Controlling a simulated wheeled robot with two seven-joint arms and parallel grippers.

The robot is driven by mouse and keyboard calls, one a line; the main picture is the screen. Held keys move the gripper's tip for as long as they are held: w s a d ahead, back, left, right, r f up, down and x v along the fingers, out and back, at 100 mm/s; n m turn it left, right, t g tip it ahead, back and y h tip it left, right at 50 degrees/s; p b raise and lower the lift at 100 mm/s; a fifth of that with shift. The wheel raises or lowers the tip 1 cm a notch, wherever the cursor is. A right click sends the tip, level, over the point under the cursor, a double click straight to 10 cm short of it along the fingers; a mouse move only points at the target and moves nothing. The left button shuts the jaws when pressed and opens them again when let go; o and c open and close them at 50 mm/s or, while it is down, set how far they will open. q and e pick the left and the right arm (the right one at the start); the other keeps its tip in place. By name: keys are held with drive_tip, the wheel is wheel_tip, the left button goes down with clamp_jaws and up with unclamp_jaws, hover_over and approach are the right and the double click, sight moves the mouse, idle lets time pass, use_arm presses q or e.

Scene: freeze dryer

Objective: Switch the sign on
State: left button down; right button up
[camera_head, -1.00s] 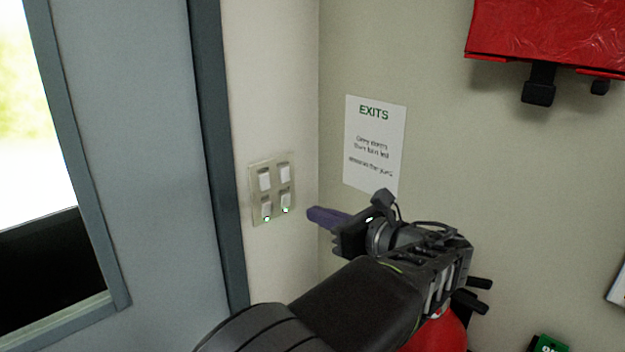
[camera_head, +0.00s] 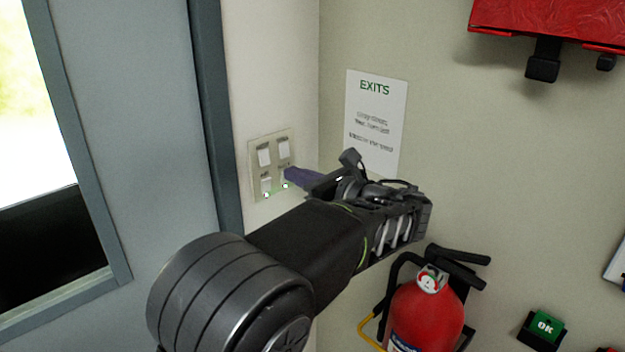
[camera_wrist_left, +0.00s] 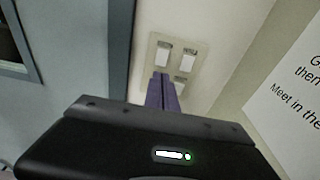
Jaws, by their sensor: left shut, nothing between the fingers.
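A light switch plate (camera_head: 273,155) with several white rocker switches is on the narrow wall beside the door frame. Small lights glow under the two lower switches. My left gripper (camera_head: 290,175) is shut and empty, its purple fingertips at the lower right switch, partly covering it. I cannot tell whether they touch it. In the left wrist view the plate (camera_wrist_left: 152,50) shows past the shut purple fingers (camera_wrist_left: 162,92), with its two upper switches clear and the lower ones mostly hidden. My right gripper is not in view.
A grey door with a window (camera_head: 130,130) stands left of the plate. A white EXITS sheet (camera_head: 376,120) is on the wall to the right. A red fire extinguisher (camera_head: 425,312) and a green OK box (camera_head: 545,325) are lower right. A red case (camera_head: 550,22) hangs above.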

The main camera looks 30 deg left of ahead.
sight(267, 163)
use_arm(q)
drive_tip(key=p+x, duration=0.1)
drive_tip(key=x, duration=0.6)
drive_tip(key=shift+a, duration=0.15)
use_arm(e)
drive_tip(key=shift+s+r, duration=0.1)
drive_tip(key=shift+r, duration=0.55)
use_arm(q)
drive_tip(key=shift+w, duration=0.15)
